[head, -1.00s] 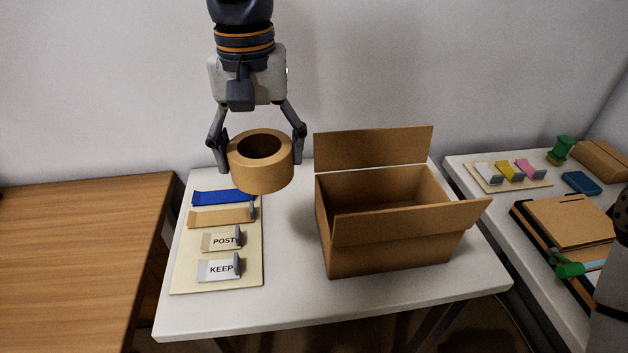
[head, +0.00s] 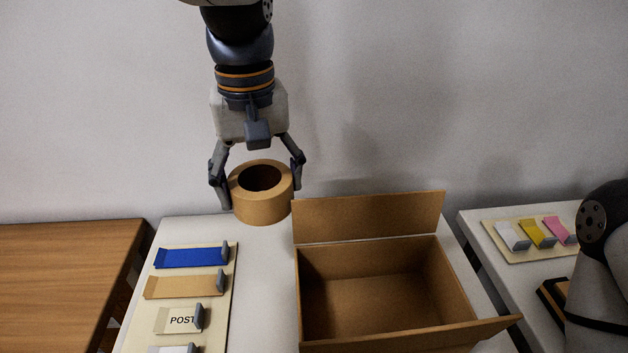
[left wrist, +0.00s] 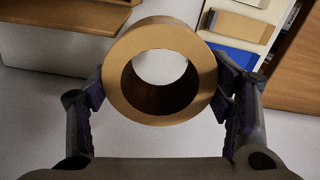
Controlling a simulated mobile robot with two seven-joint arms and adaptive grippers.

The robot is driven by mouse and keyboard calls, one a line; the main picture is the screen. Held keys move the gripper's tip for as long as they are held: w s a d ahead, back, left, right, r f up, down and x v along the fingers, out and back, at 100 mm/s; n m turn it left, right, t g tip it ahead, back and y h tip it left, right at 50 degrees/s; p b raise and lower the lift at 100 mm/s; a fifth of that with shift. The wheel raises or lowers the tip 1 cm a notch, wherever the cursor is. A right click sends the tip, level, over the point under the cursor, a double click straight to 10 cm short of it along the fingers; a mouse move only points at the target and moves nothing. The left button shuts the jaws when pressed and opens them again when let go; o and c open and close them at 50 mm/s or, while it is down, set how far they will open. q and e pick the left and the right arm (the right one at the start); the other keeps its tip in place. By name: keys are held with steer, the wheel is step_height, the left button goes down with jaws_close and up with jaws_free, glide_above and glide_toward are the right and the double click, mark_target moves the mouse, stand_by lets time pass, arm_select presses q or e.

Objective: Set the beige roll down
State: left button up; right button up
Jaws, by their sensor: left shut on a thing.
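The beige roll (head: 261,209) is a wide tan ring with a round hole through it. My left gripper (head: 260,185) is shut on it, one finger on each side. In the head view the roll hangs near the back of the white table, left of the open box. The left wrist view also shows the roll (left wrist: 124,88) between my two fingers (left wrist: 160,92), with pale surface through its hole. In the head view, a grey arm part of mine shows at the right edge, but my right gripper is not in view.
An open cardboard box (head: 320,285) stands on the white table (head: 262,290), its flaps spread. Left of it is a board (head: 221,295) with blue, tan and white labelled clips. A wooden table (head: 60,280) lies at the left. Another white table at the right holds coloured clips (head: 536,232).

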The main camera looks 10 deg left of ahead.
arm_select(q)
step_height(320, 180, down, 15)
steer(key=shift+r+b, duration=0.15)
steer(key=shift+b, duration=0.65)
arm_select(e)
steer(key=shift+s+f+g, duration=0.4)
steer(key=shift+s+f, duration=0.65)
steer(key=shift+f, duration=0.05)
arm_select(q)
steer(key=o, duration=1.2)
